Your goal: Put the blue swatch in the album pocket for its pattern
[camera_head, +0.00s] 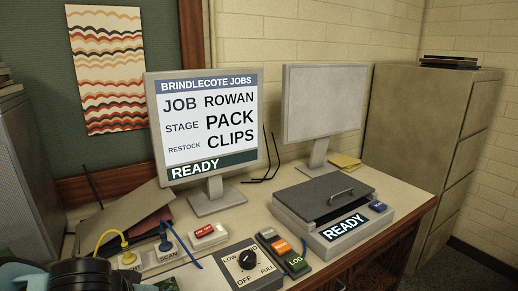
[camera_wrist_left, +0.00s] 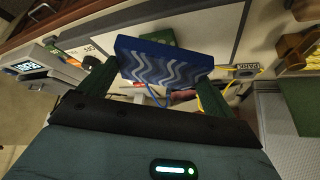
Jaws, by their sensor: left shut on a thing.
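The blue swatch (camera_wrist_left: 165,63) is a flat blue block with pale wavy lines on the face towards the left wrist camera. My left gripper (camera_wrist_left: 162,74) is shut on it, with one dark green finger at each side, and holds it tilted above the desk. The swatch does not show in the head view; only part of my arm is there, at the lower left corner. My right gripper is in neither view. I cannot make out the album or its pockets in either view.
Yellow and blue cables stand at the left. A filing cabinet (camera_head: 425,130) is at right.

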